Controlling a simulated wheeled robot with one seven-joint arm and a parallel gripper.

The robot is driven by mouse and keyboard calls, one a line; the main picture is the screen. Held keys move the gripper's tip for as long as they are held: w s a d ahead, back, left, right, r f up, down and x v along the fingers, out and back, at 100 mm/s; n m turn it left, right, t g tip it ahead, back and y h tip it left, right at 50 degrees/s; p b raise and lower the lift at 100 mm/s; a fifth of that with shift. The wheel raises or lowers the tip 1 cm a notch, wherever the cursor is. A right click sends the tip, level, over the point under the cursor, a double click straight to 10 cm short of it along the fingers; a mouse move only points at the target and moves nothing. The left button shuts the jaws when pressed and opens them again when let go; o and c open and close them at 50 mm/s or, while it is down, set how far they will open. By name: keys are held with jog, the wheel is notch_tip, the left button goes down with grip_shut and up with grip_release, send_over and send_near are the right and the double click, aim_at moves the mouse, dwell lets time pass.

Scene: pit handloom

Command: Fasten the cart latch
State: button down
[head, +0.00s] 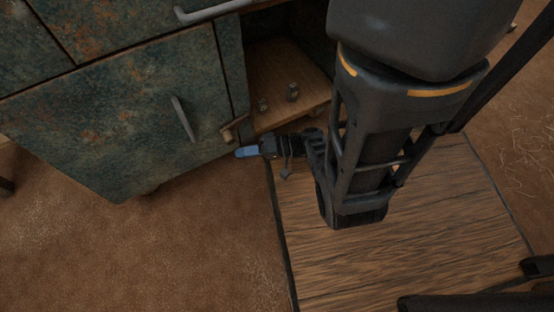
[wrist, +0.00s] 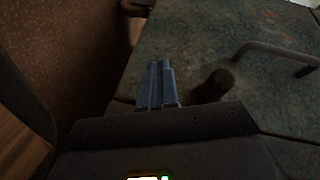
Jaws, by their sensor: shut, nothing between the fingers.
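The cart (head: 120,100) is a worn green cabinet with rust patches. The latch (head: 236,126) is a small wooden-brown piece at the lower right corner of its front panel, slanting up to the right beside the open compartment. I cannot tell whether it is engaged. My gripper (head: 246,152) is shut and empty, its blue fingertips just below the latch, with a small apparent gap. In the wrist view the blue fingers (wrist: 156,84) lie together in front of the green panel. A dark stub (wrist: 213,85) stands right of them, possibly part of the latch.
A grey bar handle (head: 183,118) sits on the panel, also seen in the wrist view (wrist: 275,55). Another handle (head: 212,10) is above. The brown floor (head: 170,240) left of the plank platform (head: 400,255) is clear.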

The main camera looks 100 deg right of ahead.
jog(key=s+f+b, duration=0.1)
jog(key=s+f, duration=0.1)
jog(key=s, duration=0.6)
jog(key=shift+s+a, duration=0.25)
jog(key=shift+a, duration=0.2)
